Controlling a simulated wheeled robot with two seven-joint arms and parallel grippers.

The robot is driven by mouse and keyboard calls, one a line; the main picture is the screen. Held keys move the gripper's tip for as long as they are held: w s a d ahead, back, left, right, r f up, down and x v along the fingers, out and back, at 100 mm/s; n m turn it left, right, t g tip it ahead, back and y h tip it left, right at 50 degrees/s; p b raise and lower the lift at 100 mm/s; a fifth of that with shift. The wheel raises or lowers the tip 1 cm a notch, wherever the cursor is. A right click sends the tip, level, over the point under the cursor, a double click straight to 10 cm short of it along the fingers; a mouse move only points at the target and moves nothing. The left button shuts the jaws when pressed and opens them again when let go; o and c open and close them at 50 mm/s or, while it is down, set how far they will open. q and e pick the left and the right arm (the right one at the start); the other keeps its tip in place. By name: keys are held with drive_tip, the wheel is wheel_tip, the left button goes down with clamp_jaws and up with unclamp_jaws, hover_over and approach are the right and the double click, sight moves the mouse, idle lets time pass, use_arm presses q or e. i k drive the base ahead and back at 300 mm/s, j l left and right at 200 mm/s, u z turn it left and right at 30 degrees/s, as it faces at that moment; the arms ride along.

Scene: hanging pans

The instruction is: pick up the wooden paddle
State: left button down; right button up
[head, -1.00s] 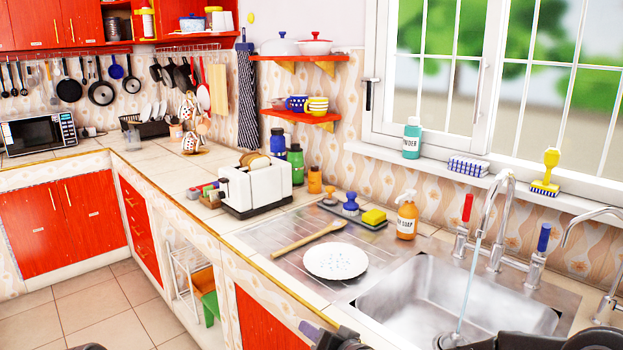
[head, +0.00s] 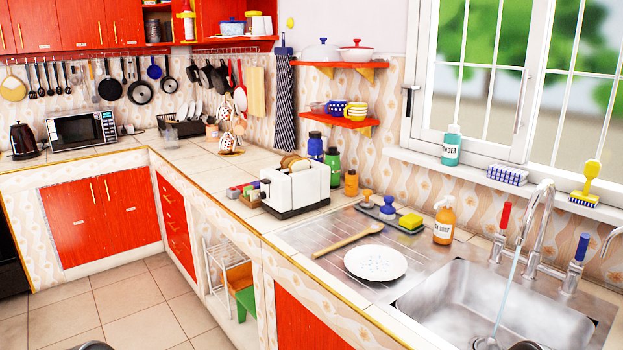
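A long wooden utensil with a thin handle and a wider end, which looks like the wooden paddle (head: 347,241), lies flat on the steel drainboard (head: 318,269). It lies behind and left of a white plate (head: 375,263). A round yellow-tan thing with a short handle (head: 13,86) hangs on the wall rail at the far left; I cannot tell if it is wood or a pan. Neither of my grippers shows clearly. Only small dark pieces, likely mine, show at the bottom edge, so nothing is seen touching either object.
The sink (head: 490,305) with running water is at the right. A toaster (head: 295,187) stands behind the drainboard, and a soap bottle (head: 444,222) and a sponge (head: 410,221) stand to its right. Pans hang above the microwave (head: 82,129). The tiled floor (head: 140,305) is open at lower left.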

sight(375, 228)
drive_tip(key=j+z, duration=0.1)
drive_tip(key=z, duration=1)
drive_tip(key=i+j+z, duration=0.1)
drive_tip(key=j+z, duration=0.4)
drive_tip(key=j, duration=0.15)
drive_tip(key=j+z, duration=0.5)
drive_tip(key=j, duration=0.15)
drive_tip(key=k+j+z, duration=0.2)
drive_tip(key=j+z, duration=0.25)
drive_tip(key=j, duration=0.15)
drive_tip(key=k+j, duration=0.1)
drive_tip(key=j, duration=0.25)
drive_tip(key=k+j, duration=0.15)
drive_tip(key=j, duration=0.2)
drive_tip(key=k+j, duration=0.1)
drive_tip(key=j, duration=0.25)
drive_tip(key=k+j+z, duration=0.1)
drive_tip(key=j, duration=0.25)
drive_tip(key=k+j, duration=0.15)
drive_tip(key=j, duration=0.15)
